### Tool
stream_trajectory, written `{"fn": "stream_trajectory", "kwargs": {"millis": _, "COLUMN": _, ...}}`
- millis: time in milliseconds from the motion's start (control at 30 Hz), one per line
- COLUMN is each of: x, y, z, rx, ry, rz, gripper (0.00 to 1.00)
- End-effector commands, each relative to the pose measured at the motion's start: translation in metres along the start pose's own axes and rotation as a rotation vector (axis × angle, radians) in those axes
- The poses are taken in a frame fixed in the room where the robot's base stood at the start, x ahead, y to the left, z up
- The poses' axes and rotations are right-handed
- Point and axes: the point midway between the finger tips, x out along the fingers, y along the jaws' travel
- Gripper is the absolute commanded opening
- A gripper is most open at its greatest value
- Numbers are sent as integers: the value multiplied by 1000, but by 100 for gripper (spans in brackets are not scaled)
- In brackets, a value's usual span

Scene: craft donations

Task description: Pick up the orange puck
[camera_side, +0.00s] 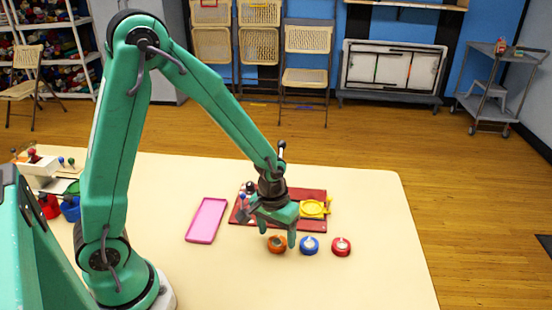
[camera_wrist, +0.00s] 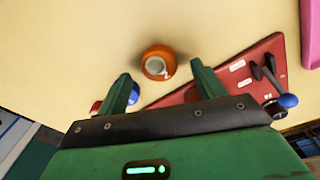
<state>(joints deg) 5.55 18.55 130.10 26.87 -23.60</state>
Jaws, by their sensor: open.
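The orange puck (camera_side: 277,244) lies on the cream table in the side view, at the left end of a row of three pucks. It also shows in the wrist view (camera_wrist: 157,63), ahead of the fingertips and between their lines. It has a pale centre. My gripper (camera_side: 277,236) is open above the table near the puck, with green fingers pointing down; its fingers also show in the wrist view (camera_wrist: 160,80). Nothing is between the fingers. Whether a finger touches the puck cannot be told from the side view.
A blue puck (camera_side: 309,245) and a red puck (camera_side: 341,247) lie to the right of the orange one. A dark red board (camera_side: 314,226) with a yellow part (camera_side: 314,209) lies behind. A pink tray (camera_side: 207,220) lies to the left. The table front is clear.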

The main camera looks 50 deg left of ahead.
Motion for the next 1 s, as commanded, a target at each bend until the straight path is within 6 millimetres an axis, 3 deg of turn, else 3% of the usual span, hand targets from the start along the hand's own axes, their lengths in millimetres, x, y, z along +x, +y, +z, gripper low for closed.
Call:
{"fn": "stream_trajectory", "kwargs": {"millis": 300, "x": 22, "y": 0, "z": 0, "rx": 0, "ry": 1, "rz": 0, "gripper": 68}}
{"fn": "stream_trajectory", "kwargs": {"millis": 833, "x": 22, "y": 0, "z": 0, "rx": 0, "ry": 1, "rz": 0, "gripper": 68}}
{"fn": "stream_trajectory", "kwargs": {"millis": 1000, "x": 22, "y": 0, "z": 0, "rx": 0, "ry": 1, "rz": 0, "gripper": 35}}
